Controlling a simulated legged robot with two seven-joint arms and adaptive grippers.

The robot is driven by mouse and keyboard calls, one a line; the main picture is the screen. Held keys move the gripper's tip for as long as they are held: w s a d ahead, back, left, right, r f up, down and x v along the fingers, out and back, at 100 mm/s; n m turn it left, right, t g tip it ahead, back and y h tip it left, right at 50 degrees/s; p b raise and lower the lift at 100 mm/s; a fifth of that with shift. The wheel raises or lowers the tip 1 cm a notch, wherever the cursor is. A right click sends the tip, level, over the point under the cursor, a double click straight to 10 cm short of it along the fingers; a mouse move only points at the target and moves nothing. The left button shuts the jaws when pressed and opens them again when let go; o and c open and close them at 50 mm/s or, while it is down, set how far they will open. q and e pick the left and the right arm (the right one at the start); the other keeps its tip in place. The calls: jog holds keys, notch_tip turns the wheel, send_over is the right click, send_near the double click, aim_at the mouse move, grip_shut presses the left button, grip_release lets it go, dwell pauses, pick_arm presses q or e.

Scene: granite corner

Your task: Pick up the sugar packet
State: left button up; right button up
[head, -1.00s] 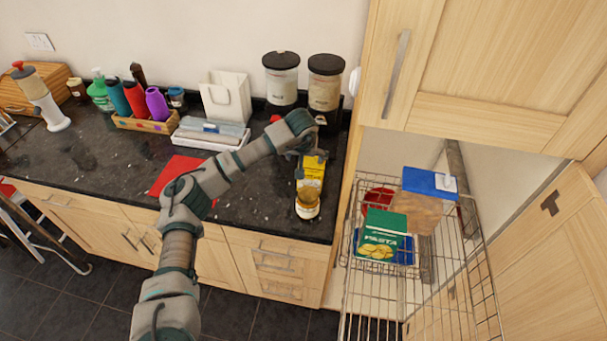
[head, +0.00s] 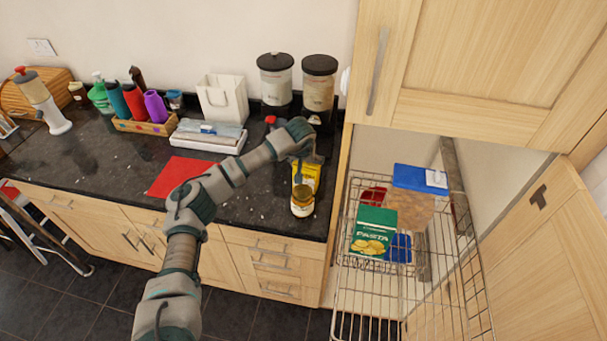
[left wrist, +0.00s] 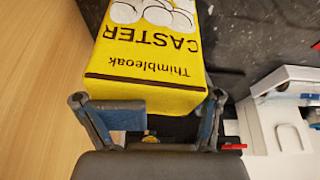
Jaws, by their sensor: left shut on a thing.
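The sugar packet (head: 306,174) is yellow and stands on the dark counter near its right end, partly hidden by a jar in front. In the left wrist view the packet (left wrist: 150,50) shows the dark words "CASTER" and "Thimbleoak". My left gripper (head: 308,160) reaches down from above and is shut on the packet's top end. In the left wrist view my left gripper (left wrist: 149,108) has one finger on each side of that end. I cannot tell whether the packet is clear of the counter. My right gripper is not in view.
A lidded jar (head: 302,202) stands just in front of the packet. Two black-lidded canisters (head: 319,85) stand behind. A red mat (head: 184,176) lies to the left. A wire basket (head: 400,285) with a green pasta box (head: 374,232) is to the right.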

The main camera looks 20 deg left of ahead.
pick_arm(q)
jog(key=shift+d+f, duration=0.4)
jog(key=shift+d, duration=0.15)
grip_shut()
jog(key=shift+a, duration=0.4)
jog(key=r, duration=0.5)
jog(key=shift+w+r, duration=0.2)
jog(key=shift+w, duration=0.15)
jog(key=r, duration=0.4)
jog(key=shift+s+d+r, duration=0.15)
jog(key=shift+d, duration=0.05)
jog(key=shift+r, duration=0.4)
jog(key=shift+a+f, duration=0.1)
jog(key=shift+a, duration=0.1)
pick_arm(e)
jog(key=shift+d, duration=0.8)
